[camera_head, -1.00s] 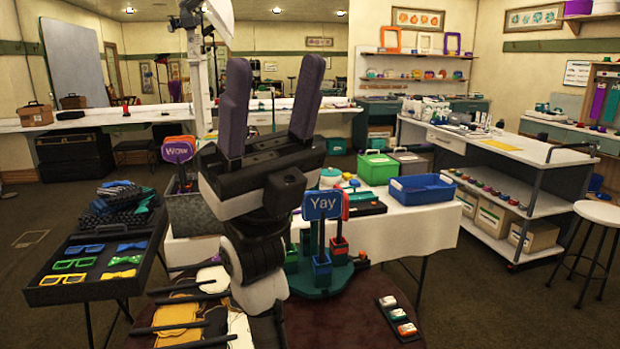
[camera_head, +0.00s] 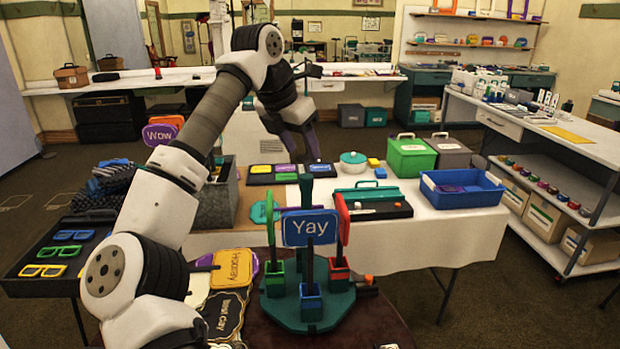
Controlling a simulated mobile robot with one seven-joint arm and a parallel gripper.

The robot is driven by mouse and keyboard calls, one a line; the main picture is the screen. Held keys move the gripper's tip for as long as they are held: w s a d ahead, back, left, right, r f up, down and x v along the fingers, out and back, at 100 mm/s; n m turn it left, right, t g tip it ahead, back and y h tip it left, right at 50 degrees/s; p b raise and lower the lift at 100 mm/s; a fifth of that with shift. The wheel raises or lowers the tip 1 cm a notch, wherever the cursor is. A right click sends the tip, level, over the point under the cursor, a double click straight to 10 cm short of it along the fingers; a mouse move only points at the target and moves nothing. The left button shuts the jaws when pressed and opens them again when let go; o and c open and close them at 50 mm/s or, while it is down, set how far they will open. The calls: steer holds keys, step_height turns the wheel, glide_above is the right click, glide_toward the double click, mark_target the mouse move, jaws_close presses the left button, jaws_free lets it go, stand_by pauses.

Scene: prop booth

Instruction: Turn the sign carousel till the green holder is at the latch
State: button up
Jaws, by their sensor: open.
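The sign carousel has a teal base (camera_head: 338,308) on a dark round table, with a teal central post. The blue holder (camera_head: 310,302) faces the front and carries the blue "Yay" sign (camera_head: 310,228). The green holder (camera_head: 275,281) is at the left with a green-rimmed sign, seen nearly edge-on. The red holder (camera_head: 339,272) is at the right with a red sign. A small dark part with an orange piece (camera_head: 368,281) sits at the base's right edge; I cannot tell if it is the latch. My gripper (camera_head: 302,158) is open, fingers down, beyond the carousel and apart from it.
Behind the carousel, the white-clothed table holds a teal-and-black case (camera_head: 370,202), a lidded pot (camera_head: 353,163), a green box (camera_head: 411,158) and a blue bin (camera_head: 463,188). Signs, including yellow "Hooray" (camera_head: 236,268), lie left of the carousel. My arm spans the left side.

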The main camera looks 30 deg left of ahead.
mark_target(308, 190)
steer(key=shift+y, duration=0.3)
steer(key=p+x, duration=0.1)
steer(key=x, duration=0.3)
steer(key=a+p+x, duration=0.1)
steer(key=x, duration=0.4)
steer(key=s+x, duration=0.1)
steer(key=x, duration=0.3)
steer(key=shift+w+a+f+p, duration=0.1)
steer(key=shift+a+f+p, duration=0.1)
steer(key=shift+f+p, duration=0.25)
jaws_close()
